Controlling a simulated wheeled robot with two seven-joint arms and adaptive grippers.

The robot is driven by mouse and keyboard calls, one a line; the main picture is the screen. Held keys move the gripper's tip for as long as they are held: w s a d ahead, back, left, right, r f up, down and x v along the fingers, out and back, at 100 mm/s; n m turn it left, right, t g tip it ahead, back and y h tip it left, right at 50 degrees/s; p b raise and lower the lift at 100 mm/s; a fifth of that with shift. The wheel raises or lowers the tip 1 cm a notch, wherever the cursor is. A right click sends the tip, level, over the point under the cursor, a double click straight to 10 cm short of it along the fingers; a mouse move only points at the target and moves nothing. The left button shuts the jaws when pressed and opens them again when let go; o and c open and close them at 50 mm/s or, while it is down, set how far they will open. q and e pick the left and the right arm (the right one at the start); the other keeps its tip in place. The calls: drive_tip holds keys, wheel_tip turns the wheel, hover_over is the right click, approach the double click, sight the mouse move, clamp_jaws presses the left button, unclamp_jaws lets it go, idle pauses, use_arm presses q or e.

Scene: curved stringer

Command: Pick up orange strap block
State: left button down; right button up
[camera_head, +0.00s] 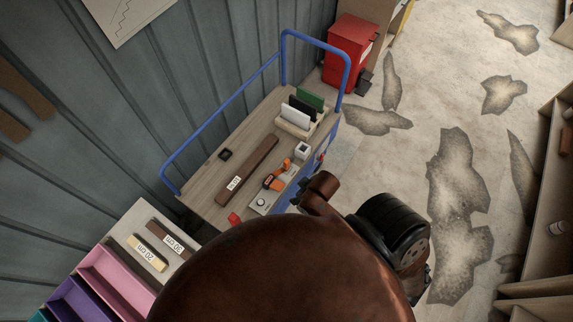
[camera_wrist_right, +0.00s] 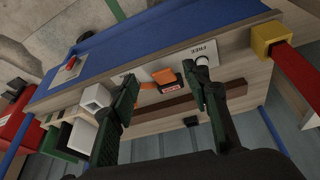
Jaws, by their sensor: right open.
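The orange strap block (camera_head: 277,176) lies on the wooden bench top (camera_head: 212,187), right of a long brown bar, in the head view. In the right wrist view the orange strap block (camera_wrist_right: 164,76) shows between and beyond the two dark fingers of my right gripper (camera_wrist_right: 167,74). That gripper is open and nothing is held in it. Whether the fingers touch the block cannot be told. My left gripper is not in view.
The brown bar (camera_head: 247,170) lies beside the block. A white square piece (camera_head: 302,150) and a rack of upright panels (camera_head: 297,116) stand toward the back. A blue rail (camera_head: 225,105) borders the bench. A red box (camera_head: 349,54) stands behind it.

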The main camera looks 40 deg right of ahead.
drive_tip(key=w+a+f+n+y, duration=0.1)
drive_tip(key=w+a+f+n, duration=0.1)
drive_tip(key=w, duration=0.4)
hover_over(289, 162)
drive_tip(key=s, duration=0.3)
wheel_tip(289, 162, down, 5)
drive_tip(key=x, duration=0.3)
drive_tip(key=w+x, duration=0.1)
drive_tip(key=x, duration=0.3)
drive_tip(key=shift+d+r+b, duration=0.15)
drive_tip(key=shift+r+b, duration=0.1)
drive_tip(key=shift+b, duration=0.05)
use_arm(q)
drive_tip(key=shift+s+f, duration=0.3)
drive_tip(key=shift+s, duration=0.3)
use_arm(e)
drive_tip(key=shift+c, duration=0.5)
clamp_jaws()
